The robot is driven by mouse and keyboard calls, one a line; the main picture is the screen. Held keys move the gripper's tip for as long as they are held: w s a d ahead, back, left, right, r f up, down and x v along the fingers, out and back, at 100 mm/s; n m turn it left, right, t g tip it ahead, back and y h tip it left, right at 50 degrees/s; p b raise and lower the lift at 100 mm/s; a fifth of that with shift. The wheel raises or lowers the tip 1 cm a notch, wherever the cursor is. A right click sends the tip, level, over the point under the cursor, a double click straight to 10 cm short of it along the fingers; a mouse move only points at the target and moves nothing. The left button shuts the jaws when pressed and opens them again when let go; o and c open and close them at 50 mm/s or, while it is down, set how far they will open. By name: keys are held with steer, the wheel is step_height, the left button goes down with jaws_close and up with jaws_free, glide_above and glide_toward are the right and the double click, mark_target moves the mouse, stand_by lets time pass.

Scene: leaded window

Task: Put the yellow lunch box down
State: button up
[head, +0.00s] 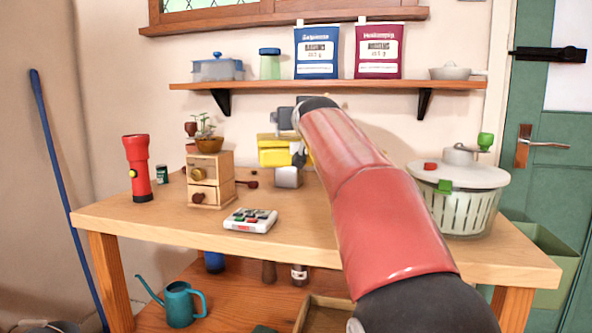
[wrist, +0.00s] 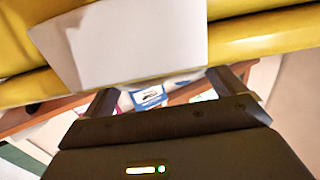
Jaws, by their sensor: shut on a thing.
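The yellow lunch box (head: 272,157) is in the head view above the back middle of the wooden table, left of my red arm. My gripper (head: 298,150) is shut on it, partly hidden behind the arm. In the wrist view the lunch box (wrist: 262,38) fills the top, with a pale label (wrist: 135,45) on its side. My gripper's fingers (wrist: 165,92) reach up to it there. A grey block (head: 288,177) shows just under the lunch box. I cannot tell whether the two touch.
The table (head: 165,212) holds a red flashlight (head: 137,167), a small drawer box with a plant (head: 209,180), a white button device (head: 250,220) and a salad spinner (head: 457,195). A wall shelf (head: 340,86) hangs above. The table's front left is bare.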

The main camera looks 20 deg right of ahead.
step_height(320, 180, down, 9)
steer(key=shift+f+b, duration=0.1)
steer(key=shift+b, duration=0.5)
steer(key=shift+w, duration=0.15)
steer(key=p+x, duration=0.1)
steer(key=x, duration=0.3)
steer(key=shift+p, duration=0.4)
steer(key=shift+f, duration=0.55)
steer(key=o, duration=1.2)
steer(key=shift+f+b, duration=0.15)
steer(key=shift+b, duration=0.2)
steer(key=shift+o, duration=0.2)
